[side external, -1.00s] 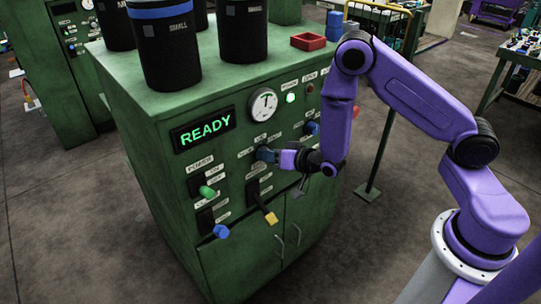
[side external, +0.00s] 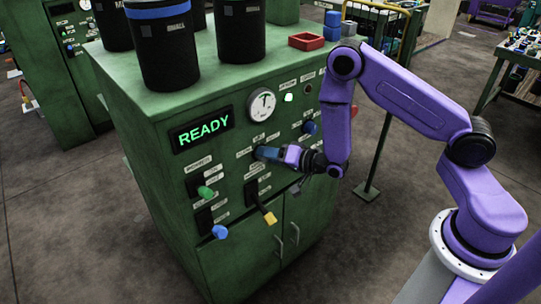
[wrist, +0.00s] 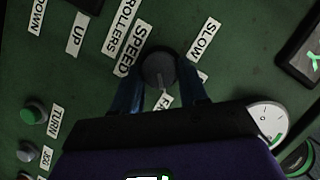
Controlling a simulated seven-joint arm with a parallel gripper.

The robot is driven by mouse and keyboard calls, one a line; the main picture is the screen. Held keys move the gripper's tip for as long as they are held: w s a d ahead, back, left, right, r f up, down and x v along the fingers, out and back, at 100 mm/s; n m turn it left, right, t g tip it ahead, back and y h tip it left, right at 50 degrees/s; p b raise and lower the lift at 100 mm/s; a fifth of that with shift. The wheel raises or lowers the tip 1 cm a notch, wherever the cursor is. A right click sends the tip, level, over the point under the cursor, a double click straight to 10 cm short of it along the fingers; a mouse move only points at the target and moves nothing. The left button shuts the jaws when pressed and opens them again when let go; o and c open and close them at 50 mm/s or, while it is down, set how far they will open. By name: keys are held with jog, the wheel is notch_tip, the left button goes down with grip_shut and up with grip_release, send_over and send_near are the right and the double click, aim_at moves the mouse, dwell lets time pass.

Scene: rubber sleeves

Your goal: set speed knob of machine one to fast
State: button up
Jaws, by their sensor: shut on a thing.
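The dark round speed knob (wrist: 158,70) is on the green panel in the wrist view, beside the "SPEED" label (wrist: 130,47). My gripper (wrist: 160,85) has its two blue fingers on either side of the knob and is shut on it. The "SLOW" label (wrist: 204,38) is at the knob's upper right. The label with "FA" showing (wrist: 165,102) is below the knob, partly hidden by my gripper. A faint light mark on the knob seems to point down toward that label. In the side view my gripper (side external: 265,153) reaches the panel and hides the knob.
The green machine (side external: 240,265) has a lit "READY" display (side external: 202,132) and a round gauge (side external: 262,104). A green-tipped lever (side external: 206,192), a blue-tipped lever (side external: 220,232) and a yellow-tipped lever (side external: 270,218) stick out near my gripper. Black bins (side external: 165,50) and a red tray (side external: 306,40) stand on top.

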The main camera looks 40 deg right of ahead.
jog(key=o, duration=1.1)
jog(key=shift+c, duration=0.2)
jog(key=shift+s, duration=0.1)
jog(key=v, duration=1.1)
jog(key=shift+s, duration=0.4)
jog(key=shift+d+r, duration=0.1)
jog(key=shift+d, duration=0.05)
